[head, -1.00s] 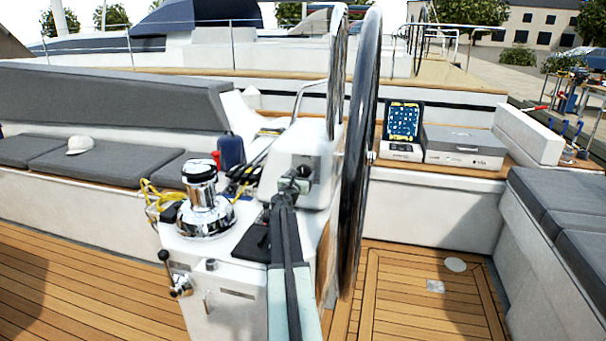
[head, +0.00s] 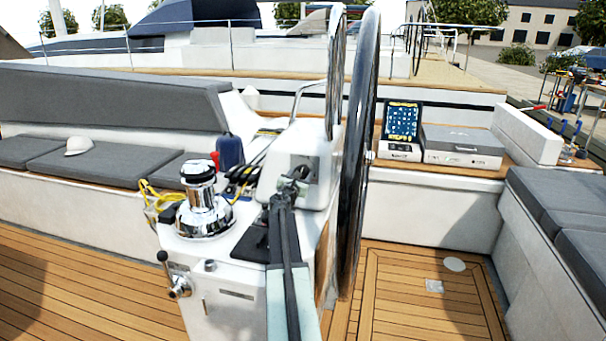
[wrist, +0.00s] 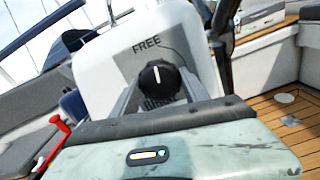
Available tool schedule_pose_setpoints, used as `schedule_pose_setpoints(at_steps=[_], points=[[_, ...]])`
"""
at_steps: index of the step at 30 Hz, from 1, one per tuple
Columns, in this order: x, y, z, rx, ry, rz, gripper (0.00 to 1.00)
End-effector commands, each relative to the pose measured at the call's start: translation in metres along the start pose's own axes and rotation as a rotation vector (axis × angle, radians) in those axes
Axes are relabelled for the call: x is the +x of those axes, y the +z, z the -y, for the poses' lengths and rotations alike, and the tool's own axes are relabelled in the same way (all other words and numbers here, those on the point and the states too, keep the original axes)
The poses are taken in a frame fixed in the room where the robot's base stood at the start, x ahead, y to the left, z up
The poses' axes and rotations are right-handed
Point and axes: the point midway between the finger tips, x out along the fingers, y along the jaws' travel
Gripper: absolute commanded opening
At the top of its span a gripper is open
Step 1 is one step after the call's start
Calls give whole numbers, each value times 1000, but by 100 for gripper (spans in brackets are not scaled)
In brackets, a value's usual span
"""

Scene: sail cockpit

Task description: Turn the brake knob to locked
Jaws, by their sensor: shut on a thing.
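The brake knob (wrist: 158,76) is black and round with a white pointer line, on the white front of the wheel pedestal. Its pointer line aims up, roughly toward the word FREE (wrist: 146,45) printed above it. Other dark lettering below the knob is mostly hidden by my gripper. My gripper (wrist: 160,88) is shut on the knob, one grey finger on each side. In the head view my gripper (head: 291,184) reaches the pedestal (head: 318,160) and hides most of the knob.
The large black steering wheel (head: 360,150) stands close to the right of my arm. A chrome winch (head: 205,212) and a lever (head: 170,268) are to the left. A red-handled lever (wrist: 58,135) shows in the wrist view. The teak floor (head: 80,285) at left is clear.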

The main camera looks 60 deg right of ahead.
Motion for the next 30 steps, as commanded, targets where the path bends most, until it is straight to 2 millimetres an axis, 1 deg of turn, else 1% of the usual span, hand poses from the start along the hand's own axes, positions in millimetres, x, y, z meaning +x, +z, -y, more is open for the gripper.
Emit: schedule_pose_setpoints(at_steps=[1,30], points=[[-2,-1,-6,36,8,-2,12],[-2,0,-11,951,-66,-9,12]])
